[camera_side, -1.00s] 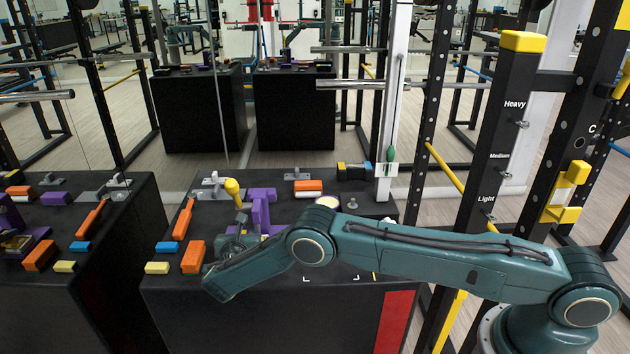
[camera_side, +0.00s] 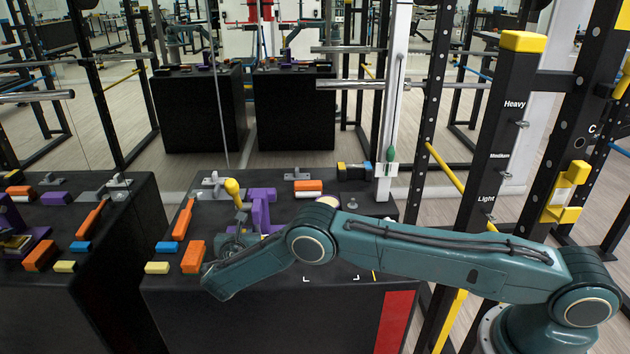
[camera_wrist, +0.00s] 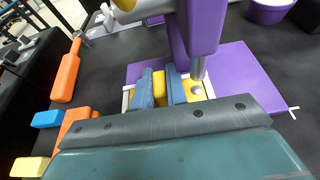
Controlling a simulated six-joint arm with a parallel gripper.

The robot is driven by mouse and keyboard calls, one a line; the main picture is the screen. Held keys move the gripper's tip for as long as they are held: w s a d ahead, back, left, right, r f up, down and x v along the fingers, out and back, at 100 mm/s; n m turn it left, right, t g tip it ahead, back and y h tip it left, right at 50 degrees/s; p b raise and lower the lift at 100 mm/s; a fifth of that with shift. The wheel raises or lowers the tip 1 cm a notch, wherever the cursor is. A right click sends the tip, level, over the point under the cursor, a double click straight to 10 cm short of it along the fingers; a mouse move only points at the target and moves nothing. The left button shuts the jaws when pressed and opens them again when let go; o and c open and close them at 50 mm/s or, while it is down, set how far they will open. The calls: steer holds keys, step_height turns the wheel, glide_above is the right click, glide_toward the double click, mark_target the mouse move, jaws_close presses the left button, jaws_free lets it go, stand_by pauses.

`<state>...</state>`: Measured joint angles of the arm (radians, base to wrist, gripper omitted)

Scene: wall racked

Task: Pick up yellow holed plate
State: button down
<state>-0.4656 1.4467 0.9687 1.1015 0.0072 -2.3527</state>
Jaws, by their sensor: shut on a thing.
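The yellow holed plate (camera_wrist: 160,88) shows in the wrist view between and beside my fingers, low over a purple base; its holes are hard to make out. My gripper (camera_wrist: 160,86) is shut on it, with a blue finger on either side. A grey rod with a rounded end (camera_wrist: 197,84) stands over the plate's right part. In the side view my arm hides the plate, and only part of my gripper (camera_side: 236,243) shows, beside the purple fixture (camera_side: 262,211). I cannot tell whether the plate still touches the base.
The purple fixture's post (camera_wrist: 203,28) rises close behind my fingers. A yellow-handled part (camera_side: 233,188) stands at the fixture. An orange block (camera_side: 193,256), a blue block (camera_side: 167,248) and a yellow block (camera_side: 157,268) lie to the left. An orange-handled tool (camera_side: 183,217) lies behind them.

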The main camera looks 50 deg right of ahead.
steer(key=shift+r, duration=0.75)
steer(key=shift+s+a+r, duration=0.1)
steer(key=shift+a+r, duration=0.05)
steer(key=shift+r, duration=0.8)
steer(key=s+a, duration=1.2)
steer(key=shift+s+a+f, duration=0.15)
steer(key=shift+s+a, duration=0.05)
steer(key=shift+s, duration=0.05)
